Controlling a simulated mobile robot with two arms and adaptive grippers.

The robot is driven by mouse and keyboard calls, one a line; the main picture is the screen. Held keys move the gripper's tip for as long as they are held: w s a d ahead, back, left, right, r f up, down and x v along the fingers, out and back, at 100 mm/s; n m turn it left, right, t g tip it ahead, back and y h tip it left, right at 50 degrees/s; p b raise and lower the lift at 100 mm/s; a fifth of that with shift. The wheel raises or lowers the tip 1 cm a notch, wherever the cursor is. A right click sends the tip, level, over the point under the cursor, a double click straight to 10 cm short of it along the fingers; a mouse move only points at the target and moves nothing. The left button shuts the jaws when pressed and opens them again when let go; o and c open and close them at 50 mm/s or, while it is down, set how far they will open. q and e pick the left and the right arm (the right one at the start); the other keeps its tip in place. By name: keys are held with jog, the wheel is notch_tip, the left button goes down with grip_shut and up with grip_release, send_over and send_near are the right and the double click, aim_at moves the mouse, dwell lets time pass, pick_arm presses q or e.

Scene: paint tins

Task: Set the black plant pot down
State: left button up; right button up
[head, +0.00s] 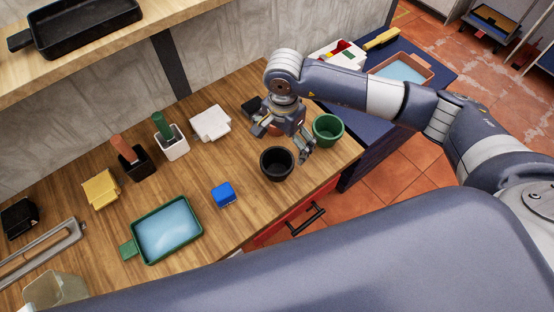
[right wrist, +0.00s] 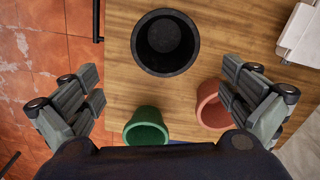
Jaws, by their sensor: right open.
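The black plant pot (head: 277,165) stands upright on the wooden worktop near its front edge, empty. In the right wrist view the black pot (right wrist: 165,44) is at the top centre, beyond the fingertips and clear of both fingers. My right gripper (head: 286,138) is just behind the pot in the head view. In the right wrist view its fingers (right wrist: 163,95) are spread wide with nothing between them. My left gripper is in neither view.
A green pot (head: 328,130) stands right of my right gripper. A terracotta pot (right wrist: 213,108) is close to one finger, mostly hidden in the head view.

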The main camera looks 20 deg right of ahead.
notch_tip(320, 180, down, 3)
jog(key=p, duration=0.3)
send_over(278, 170)
notch_tip(278, 170, down, 5)
jog(key=shift+s+r, duration=0.1)
jog(key=shift+f, duration=0.4)
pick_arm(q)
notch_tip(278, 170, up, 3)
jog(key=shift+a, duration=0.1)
pick_arm(e)
jog(key=c, duration=1.2)
jog(key=shift+o, duration=0.2)
jog(key=shift+r, duration=0.1)
